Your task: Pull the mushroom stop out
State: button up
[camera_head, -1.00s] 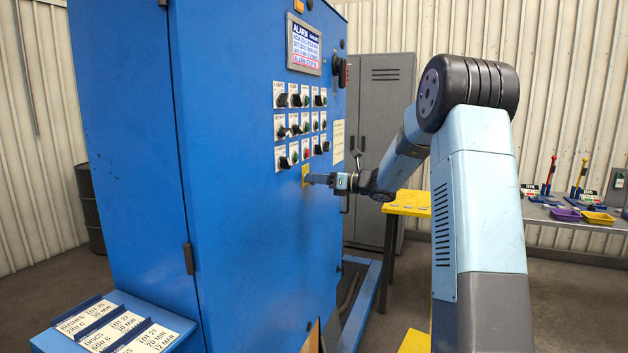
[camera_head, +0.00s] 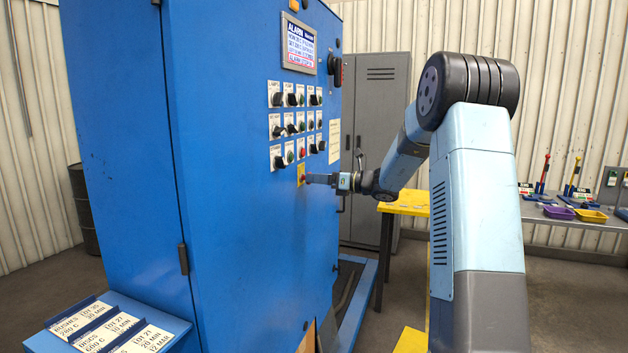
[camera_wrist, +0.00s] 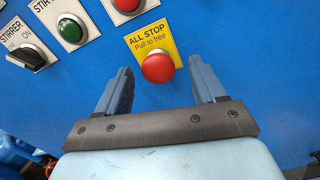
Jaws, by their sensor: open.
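The mushroom stop (camera_wrist: 158,68) is a round red button on a yellow plate (camera_wrist: 146,43) reading "ALL STOP Pull to free", in the wrist view. In the head view, the yellow plate (camera_head: 301,172) shows low on the blue cabinet front, with the stop partly hidden by my gripper. My gripper (camera_wrist: 160,75) is open and faces the panel. Its two fingers stand apart on the left and right of the red head, with blue panel visible between each finger and the button. I cannot tell whether the stop is pushed in.
A green button (camera_wrist: 71,29), a black STIRRER selector (camera_wrist: 29,57) and another red button (camera_wrist: 127,3) sit close above and left of the stop. The blue cabinet (camera_head: 240,230) fills the left. A yellow-topped table (camera_head: 410,203) stands behind my arm.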

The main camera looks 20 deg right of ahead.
jog(key=v, duration=1.2)
jog(key=shift+d, duration=0.1)
jog(key=s+a+n+g+h, duration=0.6)
jog(key=s+a+n, duration=0.6)
jog(key=s+a, duration=0.5)
jog(key=s+d+n+h, duration=0.2)
jog(key=s+n+h, duration=0.2)
jog(key=s+n, duration=0.4)
jog(key=s+d+f+n+t+h, duration=0.1)
jog(key=s+n+h, duration=0.3)
jog(key=s, duration=1.1)
jog(key=d+n, duration=0.1)
jog(key=n, duration=0.2)
jog(key=shift+s+d+f+n+h, duration=0.25)
jog(key=shift+d+f+n+h, duration=0.05)
jog(key=shift+d+f+n, duration=0.1)
dwell(0.9)
